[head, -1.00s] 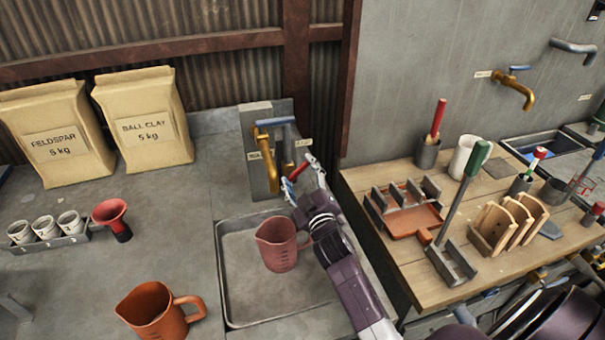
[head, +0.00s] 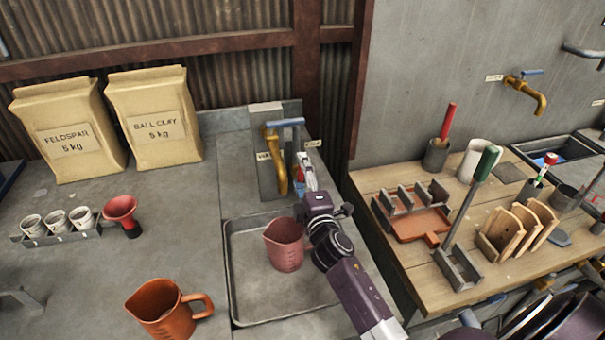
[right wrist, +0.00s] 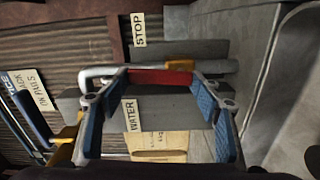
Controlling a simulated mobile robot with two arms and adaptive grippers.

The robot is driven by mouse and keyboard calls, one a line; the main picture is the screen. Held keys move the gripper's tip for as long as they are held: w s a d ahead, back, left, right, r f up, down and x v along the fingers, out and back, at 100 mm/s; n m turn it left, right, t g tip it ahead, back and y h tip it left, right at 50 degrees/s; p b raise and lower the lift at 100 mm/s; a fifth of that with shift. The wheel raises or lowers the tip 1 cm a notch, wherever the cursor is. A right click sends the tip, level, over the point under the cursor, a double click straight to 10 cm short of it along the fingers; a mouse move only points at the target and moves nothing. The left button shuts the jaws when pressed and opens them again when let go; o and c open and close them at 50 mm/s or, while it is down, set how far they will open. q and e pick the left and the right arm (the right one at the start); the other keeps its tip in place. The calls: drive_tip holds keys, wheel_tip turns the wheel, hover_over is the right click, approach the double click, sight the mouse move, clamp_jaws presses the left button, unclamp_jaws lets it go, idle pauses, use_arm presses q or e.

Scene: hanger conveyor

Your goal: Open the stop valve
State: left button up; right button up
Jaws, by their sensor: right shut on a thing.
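The stop valve shows in the right wrist view as a red handle (right wrist: 160,77) on a pipe near a STOP label (right wrist: 139,29). My right gripper (right wrist: 158,80) has its blue-padded fingers at the two ends of the handle and is shut on it. In the head view my right gripper (head: 303,172) is at the right side of the grey tap block, below the STOP label (head: 313,144); the arm mostly hides the valve there. A brass tap (head: 277,165) with a blue lever (head: 286,123) stands just left, by a WATER label (head: 263,156). My left gripper is not in view.
A pink jug (head: 284,246) stands in the shallow grey tray (head: 240,313) below the tap, beside my right arm. An orange jug (head: 163,312) and a red funnel (head: 121,209) are on the left counter. A wooden bench (head: 390,248) with tools is at the right.

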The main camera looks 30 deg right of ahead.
idle(0.3)
drive_tip(key=o, duration=1.7)
